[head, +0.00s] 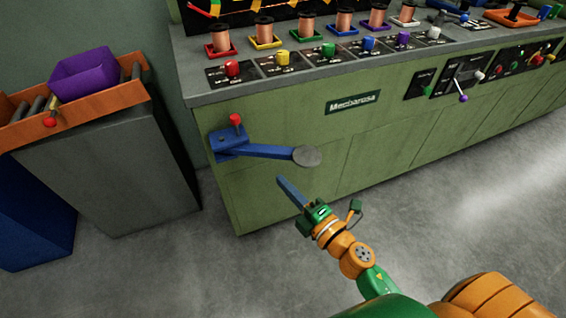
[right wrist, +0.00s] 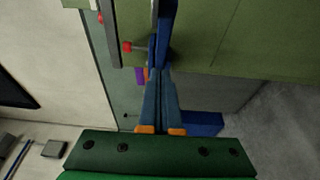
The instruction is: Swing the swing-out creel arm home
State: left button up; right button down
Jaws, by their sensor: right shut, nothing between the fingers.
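The swing-out creel arm (head: 264,151) is a blue bar on a blue bracket (head: 226,146) at the left end of the green cabinet's front. It reaches to the right in the head view and ends in a grey disc (head: 306,156). Its exact angle to the cabinet is hard to tell. A red knob (head: 235,119) stands on the bracket and also shows in the right wrist view (right wrist: 127,47). My right gripper (head: 280,181) is shut and empty, just below the disc and apart from the arm. In the right wrist view, blue parts of the creel arm (right wrist: 166,30) show beyond the fingertips.
The green cabinet (head: 300,120) carries several copper spools (head: 264,31) and coloured knobs along its top. A grey stand (head: 110,165) with an orange tray (head: 120,97) and a purple bin (head: 84,72) is at left. The floor (head: 220,270) in front is clear.

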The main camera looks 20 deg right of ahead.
aim_at(272, 156)
jog(key=w, duration=0.3)
jog(key=w+d, duration=0.1)
jog(key=w, duration=0.1)
jog(key=shift+w, duration=0.15)
jog(key=shift+w+d, duration=0.1)
jog(key=shift+w, duration=0.15)
pick_arm(q)
jog(key=shift+r, duration=0.15)
